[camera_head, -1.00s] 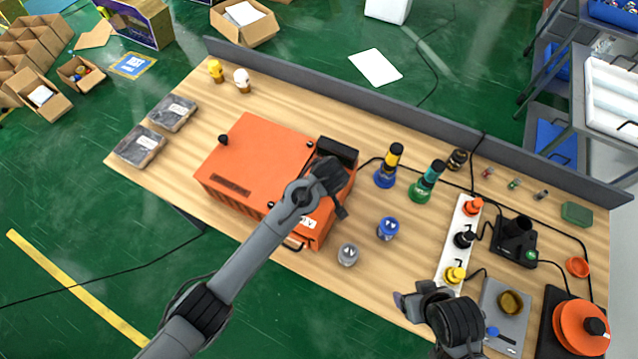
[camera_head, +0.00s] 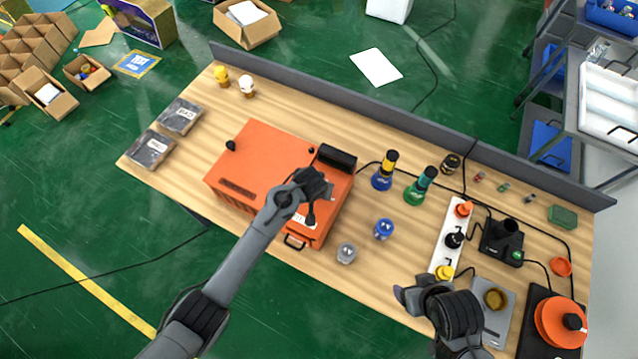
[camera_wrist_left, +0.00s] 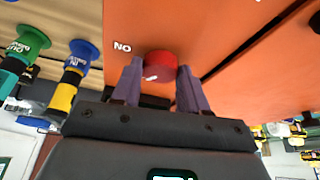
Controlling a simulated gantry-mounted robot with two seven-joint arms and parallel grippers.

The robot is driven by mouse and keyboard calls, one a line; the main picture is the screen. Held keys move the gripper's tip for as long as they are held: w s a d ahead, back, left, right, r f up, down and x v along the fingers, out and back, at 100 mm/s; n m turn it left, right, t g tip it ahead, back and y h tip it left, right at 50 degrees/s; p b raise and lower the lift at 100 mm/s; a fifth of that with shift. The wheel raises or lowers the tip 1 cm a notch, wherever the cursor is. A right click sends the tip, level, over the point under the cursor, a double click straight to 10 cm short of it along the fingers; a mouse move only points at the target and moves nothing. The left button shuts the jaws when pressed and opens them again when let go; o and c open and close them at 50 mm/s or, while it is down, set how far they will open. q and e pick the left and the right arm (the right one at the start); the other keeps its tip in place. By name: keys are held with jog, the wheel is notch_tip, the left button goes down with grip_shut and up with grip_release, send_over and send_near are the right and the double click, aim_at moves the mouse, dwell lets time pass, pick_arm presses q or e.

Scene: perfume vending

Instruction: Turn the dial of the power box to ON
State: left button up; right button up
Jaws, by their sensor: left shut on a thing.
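The power box (camera_head: 262,160) is a large orange box on the wooden table, and its face fills much of the left wrist view (camera_wrist_left: 235,35). Its round red dial (camera_wrist_left: 163,64) has a short white mark pointing down and left in the left wrist view. A white ON label (camera_wrist_left: 122,47) appears upside down beside the dial. My left gripper (camera_wrist_left: 159,78) is shut on the dial, with a finger on either side. In the head view my left gripper (camera_head: 311,208) is over the box's right part and hides the dial. My right gripper (camera_head: 404,294) hangs over the table's front right.
Blue (camera_head: 384,172) and green (camera_head: 421,187) bottles stand right of the box. Two small caps, blue (camera_head: 384,229) and grey (camera_head: 346,253), lie nearer the front. A white strip (camera_head: 447,240) with pumps stands further right. A grey barrier (camera_head: 400,125) lines the back edge.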

pick_arm(q)
jog(key=m+p, duration=0.1)
jog(key=m+h+p, duration=0.1)
jog(key=m, duration=0.1)
jog(key=shift+a+r, duration=0.15)
jog(key=shift+r, duration=0.05)
jog(key=m, duration=0.1)
jog(key=m+g+h, duration=0.1)
jog(key=shift+w+a+f+m+p, duration=0.1)
jog(key=shift+w+m+p, duration=0.05)
jog(key=shift+m+p, duration=0.25)
jog(key=shift+f+m+g, duration=0.1)
jog(key=shift+m+g, duration=0.3)
jog(key=shift+m, duration=0.8)
jog(key=shift+w+m+g+h+b, duration=0.1)
jog(key=shift+m+g+h+b, duration=0.4)
jog(key=shift+m, duration=1)
jog(key=o, duration=1.1)
jog(key=shift+c, duration=0.2)
